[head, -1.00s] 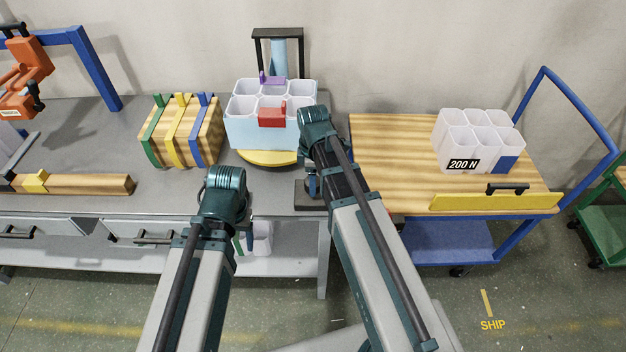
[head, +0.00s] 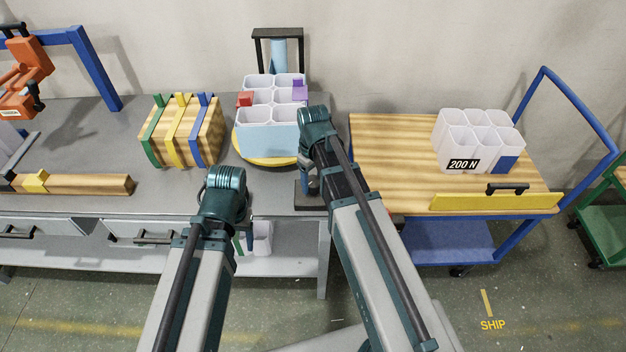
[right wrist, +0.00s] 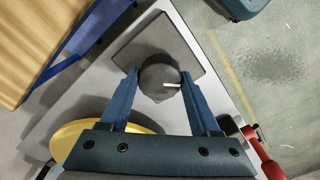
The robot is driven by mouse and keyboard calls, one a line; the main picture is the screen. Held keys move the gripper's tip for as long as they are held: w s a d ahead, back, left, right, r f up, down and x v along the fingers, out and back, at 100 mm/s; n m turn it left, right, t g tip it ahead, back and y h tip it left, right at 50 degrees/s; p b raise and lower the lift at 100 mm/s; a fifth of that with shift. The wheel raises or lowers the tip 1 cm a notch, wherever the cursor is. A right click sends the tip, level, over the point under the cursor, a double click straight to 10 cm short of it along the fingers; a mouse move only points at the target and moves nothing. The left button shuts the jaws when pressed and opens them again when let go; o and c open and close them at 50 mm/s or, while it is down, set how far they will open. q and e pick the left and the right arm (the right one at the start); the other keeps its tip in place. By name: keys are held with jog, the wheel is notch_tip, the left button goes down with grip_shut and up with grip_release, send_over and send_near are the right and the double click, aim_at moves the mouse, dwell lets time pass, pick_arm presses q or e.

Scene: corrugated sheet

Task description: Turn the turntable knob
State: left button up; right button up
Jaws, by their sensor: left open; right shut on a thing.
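The black knob (right wrist: 160,78) with a white pointer line sits on a dark square base (head: 307,200) at the bench's front right corner. My right gripper (head: 312,183) is shut on the knob, its blue fingers on both sides of it in the right wrist view. The yellow turntable (head: 240,153) stands behind and left of it. It carries a light blue box (head: 268,140) of white cells, with a red block (head: 244,99) at the left and a purple block (head: 299,90) at the right. My left gripper (head: 224,195) is open, low in front of the bench; its fingers are mostly hidden.
A strapped wooden crate (head: 190,135) stands left of the turntable. A wood-topped cart (head: 385,165) at right holds white cells marked 200 N (head: 480,140). A black frame (head: 278,40) stands behind the turntable. The bench (head: 180,190) is clear in front of the crate.

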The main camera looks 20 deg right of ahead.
aim_at(313, 181)
jog(key=shift+m, duration=0.7)
jog(key=o, duration=1.4)
jog(key=shift+r, duration=0.2)
notch_tip(313, 181, up, 14)
jog(key=p, duration=1.3)
jog(key=shift+f+p, duration=0.25)
jog(key=shift+p, duration=0.15)
